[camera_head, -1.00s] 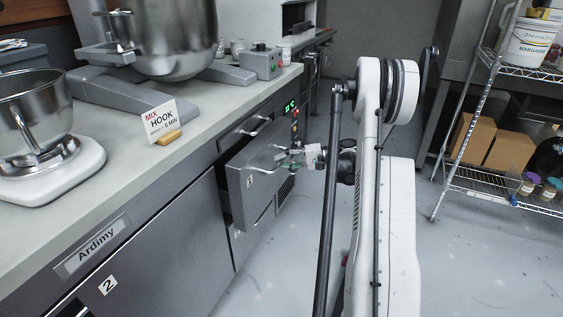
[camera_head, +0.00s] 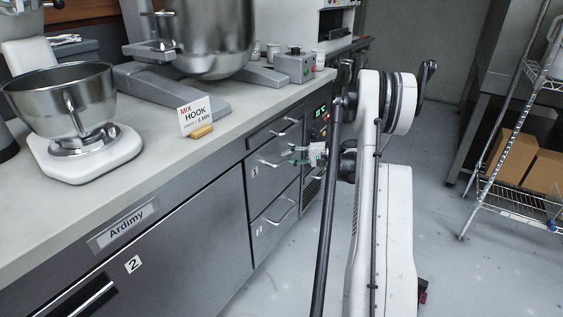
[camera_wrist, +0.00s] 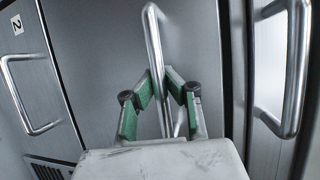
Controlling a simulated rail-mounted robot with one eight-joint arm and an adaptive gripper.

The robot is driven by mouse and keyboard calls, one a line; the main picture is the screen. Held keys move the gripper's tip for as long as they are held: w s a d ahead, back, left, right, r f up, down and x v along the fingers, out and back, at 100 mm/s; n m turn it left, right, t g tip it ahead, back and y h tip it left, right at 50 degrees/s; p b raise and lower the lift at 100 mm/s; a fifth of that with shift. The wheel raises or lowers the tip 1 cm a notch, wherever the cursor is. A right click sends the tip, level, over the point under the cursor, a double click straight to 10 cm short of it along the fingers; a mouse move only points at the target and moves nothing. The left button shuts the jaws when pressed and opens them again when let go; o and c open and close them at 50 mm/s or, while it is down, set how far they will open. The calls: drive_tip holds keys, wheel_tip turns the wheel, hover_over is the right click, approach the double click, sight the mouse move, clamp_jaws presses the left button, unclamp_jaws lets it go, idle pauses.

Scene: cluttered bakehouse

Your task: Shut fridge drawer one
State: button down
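Fridge drawer one (camera_head: 272,180), a grey metal front with a "1" label, sits about flush with the cabinet face in the head view. My gripper (camera_head: 296,153) is at its bar handle (camera_head: 270,163), partly hiding it. In the wrist view the handle (camera_wrist: 154,35) runs between the green-padded fingers of my gripper (camera_wrist: 159,72). The fingertips lie close on both sides of the bar, with little or no gap. Any thin gap behind the drawer front cannot be made out.
A lower drawer (camera_head: 272,226) and a narrow upper drawer (camera_head: 274,133) adjoin it, each with a protruding handle. A control panel (camera_head: 320,118) is to the right. Mixers and a "MIX HOOK" card (camera_head: 195,115) stand on the counter.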

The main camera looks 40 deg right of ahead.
drive_tip(key=c, duration=1.7)
unclamp_jaws()
drive_tip(key=v, duration=1.2)
drive_tip(key=shift+r, duration=0.15)
